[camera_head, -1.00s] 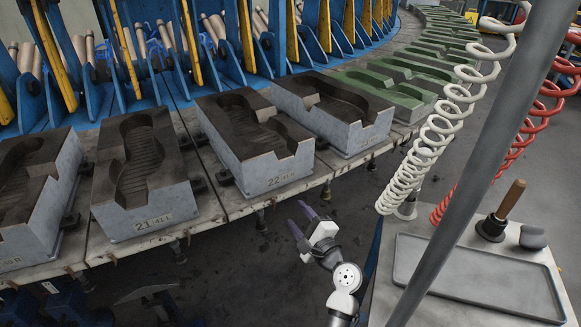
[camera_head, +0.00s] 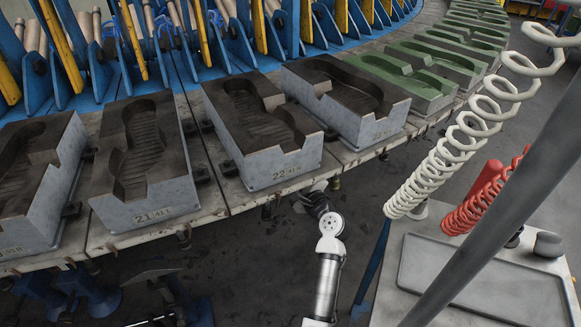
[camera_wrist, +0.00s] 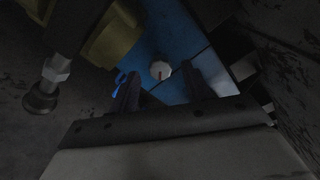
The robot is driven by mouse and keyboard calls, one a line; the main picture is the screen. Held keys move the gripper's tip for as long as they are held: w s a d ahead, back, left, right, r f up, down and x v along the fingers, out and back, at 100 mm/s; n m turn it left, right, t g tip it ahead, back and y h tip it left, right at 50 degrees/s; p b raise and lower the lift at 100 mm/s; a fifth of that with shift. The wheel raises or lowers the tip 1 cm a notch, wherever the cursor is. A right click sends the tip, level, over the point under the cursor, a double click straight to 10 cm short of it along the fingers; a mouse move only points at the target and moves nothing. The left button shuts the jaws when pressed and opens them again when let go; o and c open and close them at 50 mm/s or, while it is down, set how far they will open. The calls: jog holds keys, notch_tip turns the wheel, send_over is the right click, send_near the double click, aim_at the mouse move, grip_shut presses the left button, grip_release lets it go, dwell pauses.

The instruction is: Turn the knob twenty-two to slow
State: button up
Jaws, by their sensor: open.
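My gripper (camera_wrist: 161,82) is open, with one dark finger on each side of the knob as seen there. I cannot tell whether the fingers touch it or how far off it is. The mould marked 22 (camera_head: 284,168) is a grey block with a dark sole cavity on the table's edge in the head view. My wrist reaches under the table's edge just below this mould, where my fingertips are hidden. The knob does not show in the head view.
The mould marked 21 (camera_head: 150,215) stands to the left, and green moulds (camera_head: 420,85) stand to the right. In the wrist view, a yellowish block (camera_wrist: 115,35) and a dark fitting (camera_wrist: 42,98) are close. A tray (camera_head: 485,280) lies on a side bench.

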jog(key=shift+x, duration=1.25)
jog(key=shift+d, duration=0.1)
jog(key=c, duration=1)
jog(key=shift+f, duration=0.1)
